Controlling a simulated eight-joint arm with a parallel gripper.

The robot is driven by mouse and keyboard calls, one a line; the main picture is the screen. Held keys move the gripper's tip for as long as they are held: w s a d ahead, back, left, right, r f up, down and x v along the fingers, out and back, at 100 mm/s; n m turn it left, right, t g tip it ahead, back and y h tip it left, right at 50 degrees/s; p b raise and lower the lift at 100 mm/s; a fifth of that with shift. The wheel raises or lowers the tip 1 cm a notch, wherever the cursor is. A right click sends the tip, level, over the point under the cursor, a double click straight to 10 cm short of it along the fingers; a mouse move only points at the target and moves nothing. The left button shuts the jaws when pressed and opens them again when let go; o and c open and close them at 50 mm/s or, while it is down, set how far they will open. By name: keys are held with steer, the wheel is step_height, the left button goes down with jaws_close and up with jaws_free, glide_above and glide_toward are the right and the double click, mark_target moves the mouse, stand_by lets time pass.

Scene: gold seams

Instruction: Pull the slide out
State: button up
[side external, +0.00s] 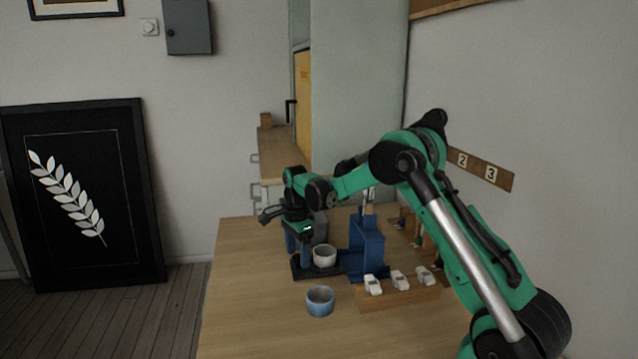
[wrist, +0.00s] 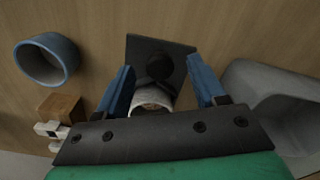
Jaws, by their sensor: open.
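A dark flat slide (side external: 305,272) with an upright dark knob lies at the foot of a blue upright housing (side external: 367,245). The slide shows in the wrist view (wrist: 137,50), with the round knob (wrist: 172,68) on it. A white cup (side external: 325,256) stands at the slide, partly hidden in the wrist view (wrist: 152,100) by my gripper body. My gripper (side external: 298,255) points down over the slide. Its blue fingers are open, one on each side of the knob and cup in the wrist view; I cannot tell whether they touch anything.
A blue cup (side external: 320,301) stands on the table (side external: 260,320) in front of the slide. Several white toy cars (side external: 399,280) sit on a wooden block (side external: 400,297) to the right. A grey bin (wrist: 275,88) is close to the right finger. The table's left front is clear.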

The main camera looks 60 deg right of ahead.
steer(key=shift+r, duration=2.8)
steer(key=shift+a+r, duration=0.15)
steer(key=s+a+r+n+t, duration=0.4)
steer(key=s+a+r+n, duration=0.25)
steer(key=a+n, duration=0.5)
steer(key=s+a+f+n+t, duration=0.2)
steer(key=s+a+n, duration=0.3)
steer(key=n, duration=0.6)
steer(key=shift+s+a+t, duration=0.2)
steer(key=shift+s+t, duration=0.4)
steer(key=shift+s, duration=0.15)
